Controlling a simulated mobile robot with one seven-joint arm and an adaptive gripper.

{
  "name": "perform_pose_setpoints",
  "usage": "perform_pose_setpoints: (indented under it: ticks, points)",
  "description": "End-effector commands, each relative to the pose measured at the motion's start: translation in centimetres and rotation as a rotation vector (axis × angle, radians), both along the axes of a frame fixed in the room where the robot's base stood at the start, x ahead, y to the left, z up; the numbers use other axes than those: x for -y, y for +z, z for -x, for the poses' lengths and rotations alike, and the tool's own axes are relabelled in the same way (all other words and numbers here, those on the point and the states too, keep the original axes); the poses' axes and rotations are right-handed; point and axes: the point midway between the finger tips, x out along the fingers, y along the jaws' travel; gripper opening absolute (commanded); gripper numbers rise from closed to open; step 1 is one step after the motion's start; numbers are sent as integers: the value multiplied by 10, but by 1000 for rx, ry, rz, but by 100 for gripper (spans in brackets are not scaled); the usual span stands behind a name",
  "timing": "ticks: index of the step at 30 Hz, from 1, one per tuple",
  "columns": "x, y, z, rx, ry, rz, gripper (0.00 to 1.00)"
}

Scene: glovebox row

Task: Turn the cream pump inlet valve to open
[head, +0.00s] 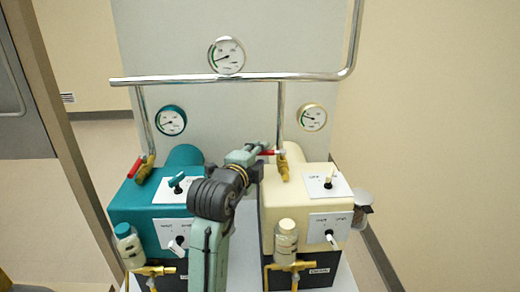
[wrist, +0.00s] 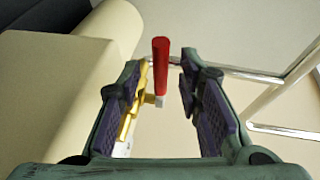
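The cream pump (head: 290,190) stands on the right in the head view. Its inlet valve has a brass body (head: 284,168) on the vertical pipe and a red handle (head: 267,152) that points left, crosswise to the pipe. My gripper (head: 256,153) is at the handle's left side, partly hiding it. In the wrist view my gripper (wrist: 161,92) is open, and the red handle (wrist: 160,62) shows in the gap between the fingers, with clear space on both sides. The brass body (wrist: 130,105) is partly hidden behind the left finger.
A teal pump (head: 140,205) with its own red-handled valve (head: 137,166) stands left. A chrome pipe (head: 200,79) runs across above both pumps, with gauges (head: 226,55) on the panel. Sample bottles (head: 286,240) and brass taps sit at the pumps' fronts.

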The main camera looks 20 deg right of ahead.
Motion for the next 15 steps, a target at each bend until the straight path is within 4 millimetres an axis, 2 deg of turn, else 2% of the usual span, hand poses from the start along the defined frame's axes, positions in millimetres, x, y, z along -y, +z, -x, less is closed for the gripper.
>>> perform_pose_setpoints:
  ticks: [6, 15]
  points:
    - [13, -3, -16, 0, 0, 0, 32]
    - [14, -4, -18, 1, 1, 0, 32]
